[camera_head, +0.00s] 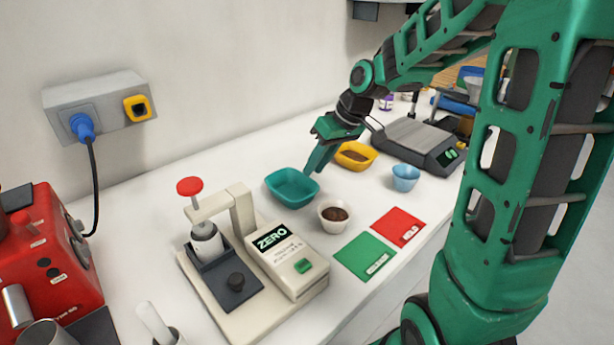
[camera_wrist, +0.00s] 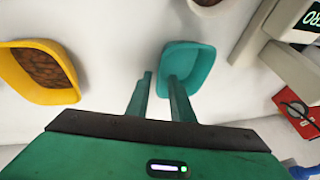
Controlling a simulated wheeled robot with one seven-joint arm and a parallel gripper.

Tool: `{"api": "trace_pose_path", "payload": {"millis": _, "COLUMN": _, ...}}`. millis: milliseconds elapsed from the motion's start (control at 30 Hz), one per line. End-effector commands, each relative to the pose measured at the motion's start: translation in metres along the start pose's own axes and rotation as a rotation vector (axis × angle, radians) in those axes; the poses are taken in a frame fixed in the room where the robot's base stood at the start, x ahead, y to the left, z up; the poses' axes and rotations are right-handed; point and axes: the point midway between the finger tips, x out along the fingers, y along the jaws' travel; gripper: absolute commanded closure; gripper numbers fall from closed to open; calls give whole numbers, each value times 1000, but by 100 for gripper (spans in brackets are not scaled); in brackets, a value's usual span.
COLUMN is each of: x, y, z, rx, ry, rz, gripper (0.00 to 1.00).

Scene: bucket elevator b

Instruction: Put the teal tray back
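The teal tray (camera_head: 291,188) stands empty on the white counter, between the cream press device and the yellow tray. It also shows in the wrist view (camera_wrist: 188,62), just beyond my fingers. My gripper (camera_head: 309,172) points down at the tray's back right corner. In the wrist view my gripper (camera_wrist: 160,78) has its fingers apart with a gap between them. One finger overlaps the tray's near edge and the other is outside it. I cannot tell whether either finger touches the wall. Nothing is visibly held.
A yellow tray (camera_head: 356,156) with brown contents is behind right. A white cup (camera_head: 334,216) with brown grounds and a blue cup (camera_head: 405,177) stand nearby. Green (camera_head: 366,257) and red (camera_head: 399,227) pads lie in front. The ZERO device (camera_head: 285,262) is front left; a dark scale (camera_head: 416,143) is at right.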

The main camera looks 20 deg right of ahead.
Motion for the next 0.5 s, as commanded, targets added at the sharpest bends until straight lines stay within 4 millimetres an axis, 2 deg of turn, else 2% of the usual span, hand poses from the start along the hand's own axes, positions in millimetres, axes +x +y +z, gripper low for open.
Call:
{"api": "trace_pose_path", "payload": {"millis": 33, "x": -12, "y": 0, "z": -1, "rx": -1, "ry": 4, "rz": 3, "gripper": 79}}
{"api": "trace_pose_path", "payload": {"millis": 200, "x": -42, "y": 0, "z": 0, "rx": 0, "ry": 2, "rz": 3, "gripper": 79}}
{"api": "trace_pose_path", "payload": {"millis": 333, "x": -57, "y": 0, "z": -1, "rx": -2, "ry": 1, "rz": 1, "gripper": 79}}
{"api": "trace_pose_path", "payload": {"millis": 500, "x": -65, "y": -1, "z": 0, "rx": -2, "ry": -2, "rz": -1, "gripper": 79}}
